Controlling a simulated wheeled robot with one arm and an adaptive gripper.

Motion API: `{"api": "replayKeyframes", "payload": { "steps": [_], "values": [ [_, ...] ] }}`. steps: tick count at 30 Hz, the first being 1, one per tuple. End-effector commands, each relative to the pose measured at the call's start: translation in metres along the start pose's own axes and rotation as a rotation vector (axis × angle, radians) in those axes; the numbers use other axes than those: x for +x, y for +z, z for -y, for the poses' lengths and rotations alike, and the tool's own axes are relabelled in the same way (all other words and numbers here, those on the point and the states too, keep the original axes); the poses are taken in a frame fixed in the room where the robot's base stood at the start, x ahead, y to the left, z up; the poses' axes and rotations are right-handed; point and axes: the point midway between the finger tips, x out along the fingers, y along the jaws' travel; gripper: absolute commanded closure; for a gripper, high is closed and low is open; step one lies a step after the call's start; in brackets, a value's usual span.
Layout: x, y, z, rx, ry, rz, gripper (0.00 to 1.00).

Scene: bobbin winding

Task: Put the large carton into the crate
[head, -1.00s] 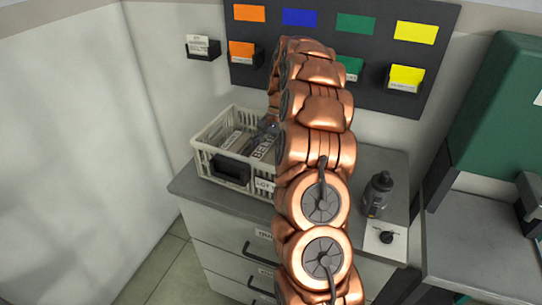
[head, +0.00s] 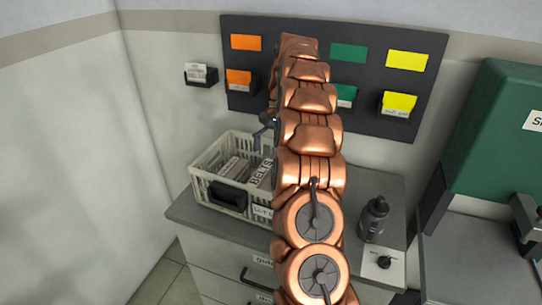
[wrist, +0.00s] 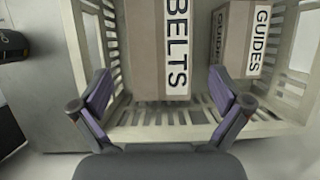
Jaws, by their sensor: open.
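A brown carton marked BELTS (head: 261,174) lies inside the pale slatted crate (head: 205,160) on the cabinet top. In the wrist view, the BELTS carton (wrist: 148,50) looks the larger of two cartons, and the crate (wrist: 270,128) surrounds it. My gripper (head: 262,138) is above the crate, clear of the cartons. In the wrist view, my gripper (wrist: 162,98) is open and empty, its fingers apart over the crate's edge near the carton's end. In the head view, my arm hides the crate's right side.
A smaller carton marked GUIDES (wrist: 236,38) also lies in the crate, beside the BELTS carton. A dark bottle (head: 373,219) and a white card with a black knob (head: 383,262) are on the cabinet right of my arm. A dark board with coloured bins (head: 385,65) hangs behind.

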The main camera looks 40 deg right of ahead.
Motion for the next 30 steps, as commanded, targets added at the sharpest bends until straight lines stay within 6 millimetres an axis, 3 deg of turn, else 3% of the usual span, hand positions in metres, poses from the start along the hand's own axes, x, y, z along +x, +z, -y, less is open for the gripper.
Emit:
{"api": "replayKeyframes", "payload": {
  "steps": [1,9,22,26,30],
  "values": [
    [-0.010,0.002,-0.001,0.001,0.001,0.000,0.00],
    [-0.029,0.002,0.000,0.000,-0.001,-0.001,0.00],
    [-0.033,0.002,0.001,-0.005,0.000,-0.001,0.00],
    [-0.034,0.018,0.006,-0.039,0.008,-0.003,0.00],
    [-0.036,0.054,0.016,-0.117,0.023,-0.015,0.00]
  ]
}}
